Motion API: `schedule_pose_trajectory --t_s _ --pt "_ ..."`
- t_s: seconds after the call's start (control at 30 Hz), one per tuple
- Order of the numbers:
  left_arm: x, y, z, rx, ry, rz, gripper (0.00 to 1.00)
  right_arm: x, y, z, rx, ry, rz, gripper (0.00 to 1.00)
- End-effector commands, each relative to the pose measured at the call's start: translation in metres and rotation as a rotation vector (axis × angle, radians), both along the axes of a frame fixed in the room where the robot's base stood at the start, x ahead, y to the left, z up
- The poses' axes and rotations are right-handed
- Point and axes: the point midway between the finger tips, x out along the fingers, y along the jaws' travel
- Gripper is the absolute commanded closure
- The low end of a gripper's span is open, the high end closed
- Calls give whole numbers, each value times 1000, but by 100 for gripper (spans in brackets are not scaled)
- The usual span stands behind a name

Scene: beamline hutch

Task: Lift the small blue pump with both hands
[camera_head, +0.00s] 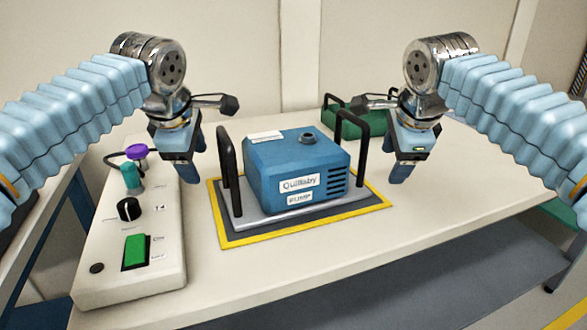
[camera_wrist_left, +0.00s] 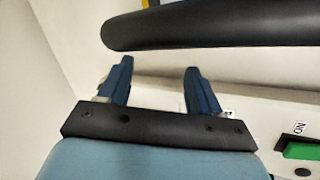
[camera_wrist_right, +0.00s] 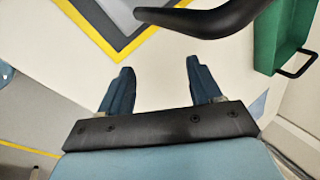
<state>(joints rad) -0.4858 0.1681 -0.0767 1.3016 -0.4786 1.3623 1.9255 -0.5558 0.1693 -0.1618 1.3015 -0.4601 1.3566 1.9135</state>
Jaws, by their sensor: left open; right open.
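The small blue pump (camera_head: 295,168) stands upright on a grey mat with a yellow border (camera_head: 235,240), with a black upright handle on each side. Its left handle (camera_head: 229,170) also shows as a dark bar in the left wrist view (camera_wrist_left: 210,27). Its right handle (camera_head: 364,135) shows in the right wrist view (camera_wrist_right: 215,18). My left gripper (camera_head: 192,175) is open and empty, left of the left handle and apart from it. My right gripper (camera_head: 400,178) is open and empty, just right of the right handle, with a visible gap to it.
A pale control box (camera_head: 110,270) with a green switch (camera_head: 135,252), a black knob and teal and purple parts lies at the table's left. A green container (camera_head: 345,128) stands behind the pump. The table (camera_head: 430,215) is clear at the right and front.

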Motion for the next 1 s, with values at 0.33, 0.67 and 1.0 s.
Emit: schedule_pose_trajectory --t_s 0.33,0.67,1.0 --pt "18 -9 -36 0 0 -3 36 18 9 -36 0 0 2 36" --pt "18 -15 -35 0 0 -1 36 18 15 -36 0 0 0 36" --pt "18 -31 -36 0 1 -4 36 18 32 -36 2 1 3 36"
